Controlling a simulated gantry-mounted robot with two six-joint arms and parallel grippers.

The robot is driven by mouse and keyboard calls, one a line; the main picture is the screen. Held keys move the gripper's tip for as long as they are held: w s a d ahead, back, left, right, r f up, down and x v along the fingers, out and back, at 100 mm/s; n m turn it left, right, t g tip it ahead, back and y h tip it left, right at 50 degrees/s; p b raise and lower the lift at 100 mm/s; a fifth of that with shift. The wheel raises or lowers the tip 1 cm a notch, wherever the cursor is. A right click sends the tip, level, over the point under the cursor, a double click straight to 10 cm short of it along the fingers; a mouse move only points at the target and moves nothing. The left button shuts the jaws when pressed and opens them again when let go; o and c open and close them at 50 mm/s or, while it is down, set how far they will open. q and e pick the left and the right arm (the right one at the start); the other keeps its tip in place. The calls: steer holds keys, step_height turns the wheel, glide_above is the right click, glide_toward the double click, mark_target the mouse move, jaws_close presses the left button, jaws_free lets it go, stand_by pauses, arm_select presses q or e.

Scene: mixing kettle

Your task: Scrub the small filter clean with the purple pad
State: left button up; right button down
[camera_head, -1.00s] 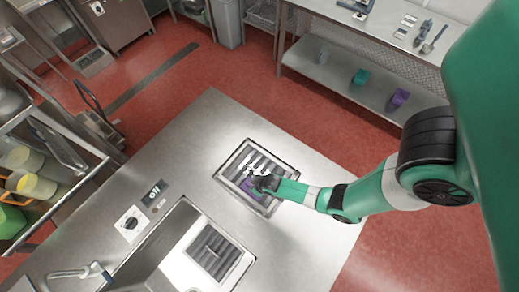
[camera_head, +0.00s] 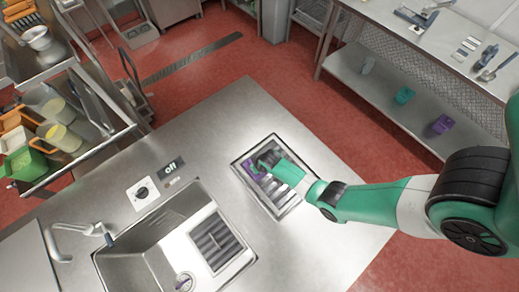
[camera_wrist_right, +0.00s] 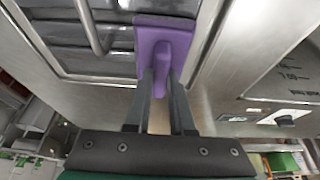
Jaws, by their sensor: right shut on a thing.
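The purple pad (camera_head: 253,172) is in my right gripper (camera_head: 265,163), at the upper-left part of a slatted metal filter (camera_head: 279,197) set in a framed recess in the counter. The arm hides part of this filter. In the right wrist view, the gripper (camera_wrist_right: 160,88) is shut on the handle of the purple pad (camera_wrist_right: 165,32), which lies at the edge of the filter (camera_wrist_right: 95,40). I cannot tell whether it presses on the slats. My left gripper is not in view.
The sink (camera_head: 150,240) with a tap (camera_head: 75,228) is at the lower left. A knob panel (camera_head: 142,193) and an "off" display (camera_head: 171,168) stand beside it. A shelf rack (camera_head: 95,100) is left. Counter around the filter is bare.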

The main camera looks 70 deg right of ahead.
steer(key=shift+s+a+r+p, duration=0.1)
steer(key=shift+s+r+p, duration=0.05)
steer(key=shift+p, duration=0.2)
steer(key=s+a+p, duration=0.1)
steer(key=s+p, duration=0.1)
steer(key=s, duration=0.1)
steer(key=s+a+p, duration=0.1)
steer(key=s, duration=0.1)
steer(key=shift+s+a, duration=0.1)
steer(key=shift+a, duration=0.25)
steer(key=shift+s+a+f, duration=0.2)
steer(key=shift+s, duration=0.2)
steer(key=shift+s+a+p, duration=0.15)
steer(key=shift+s+p, duration=0.1)
steer(key=shift+p, duration=0.15)
steer(key=s+a, duration=0.1)
steer(key=s+p, duration=0.1)
steer(key=s, duration=0.1)
steer(key=s+a+p, duration=0.1)
steer(key=s, duration=0.1)
steer(key=shift+s+a+r, duration=0.1)
steer(key=shift+s+a, duration=0.1)
steer(key=shift+a, duration=0.15)
steer(key=shift+s+a, duration=0.15)
steer(key=shift+s, duration=0.05)
